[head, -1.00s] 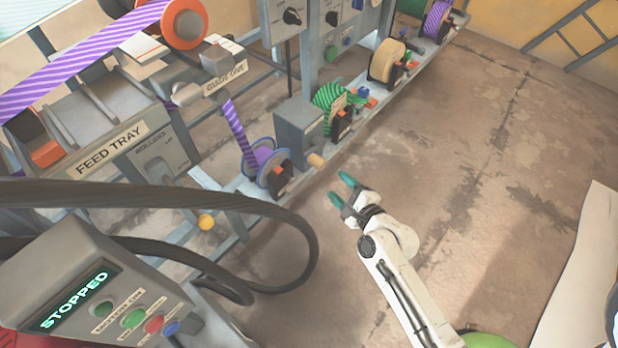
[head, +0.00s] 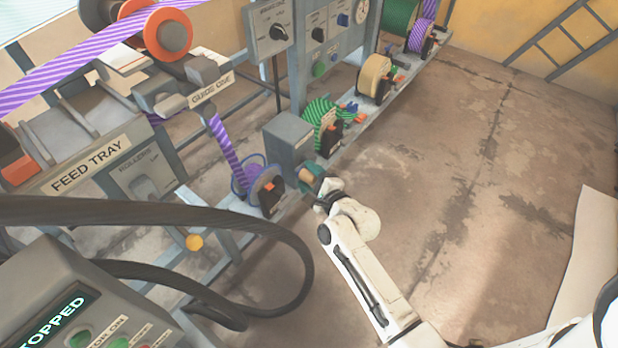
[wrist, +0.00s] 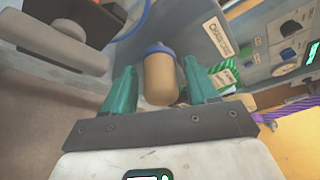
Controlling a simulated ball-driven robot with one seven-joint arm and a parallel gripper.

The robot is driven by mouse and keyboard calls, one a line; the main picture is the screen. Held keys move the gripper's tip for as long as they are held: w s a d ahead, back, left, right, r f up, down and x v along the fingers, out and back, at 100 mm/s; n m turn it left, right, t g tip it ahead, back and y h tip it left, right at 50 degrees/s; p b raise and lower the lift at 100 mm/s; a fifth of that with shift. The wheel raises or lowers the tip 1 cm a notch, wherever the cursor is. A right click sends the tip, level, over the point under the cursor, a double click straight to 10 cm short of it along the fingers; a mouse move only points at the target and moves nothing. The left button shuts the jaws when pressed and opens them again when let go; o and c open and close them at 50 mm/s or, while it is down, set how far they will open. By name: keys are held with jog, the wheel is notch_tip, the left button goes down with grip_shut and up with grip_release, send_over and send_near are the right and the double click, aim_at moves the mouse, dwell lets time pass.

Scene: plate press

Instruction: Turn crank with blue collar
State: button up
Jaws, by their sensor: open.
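The crank's tan grip (wrist: 160,80) with its blue collar (wrist: 158,48) shows in the wrist view, between the two green fingertips. My gripper (wrist: 160,90) is open around the grip, with a visible gap on the left and the right finger close beside it. In the head view my gripper (head: 311,174) is at the front of the grey crank box (head: 287,138). The fingers mostly cover the grip there, and the collar cannot be made out.
A purple-striped spool (head: 262,187) stands close left of my gripper, and a green-striped spool (head: 322,118) is behind it. A thick dark cable (head: 180,215) loops across the left front. A console (head: 75,305) sits lower left.

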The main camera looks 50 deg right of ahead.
jog(key=shift+w, duration=0.1)
grip_shut()
dwell(0.5)
